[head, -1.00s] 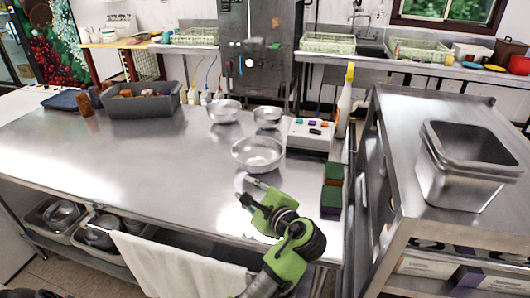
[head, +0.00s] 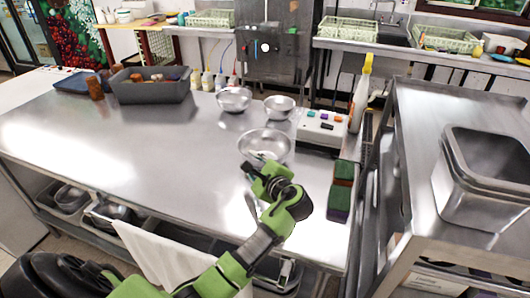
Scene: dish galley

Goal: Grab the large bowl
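The large bowl (head: 276,137) is a shiny metal bowl, the nearest and widest of three on the steel table. It stands upright near the table's right part. My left gripper (head: 257,165) is at its near rim, with the green arm reaching up from the lower left. The gripper overlaps the bowl's near edge in the picture, and I cannot tell whether it touches. The fingers are small and partly hidden by the wrist, so their opening is unclear. My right gripper is not in view.
Two smaller metal bowls, one (head: 233,99) behind left and one (head: 280,107) behind right, stand close by. A white box with coloured buttons (head: 322,128), a spray bottle (head: 361,95) and sponges (head: 341,190) are on the right. A grey bin (head: 150,92) stands back left. The table's left-middle is clear.

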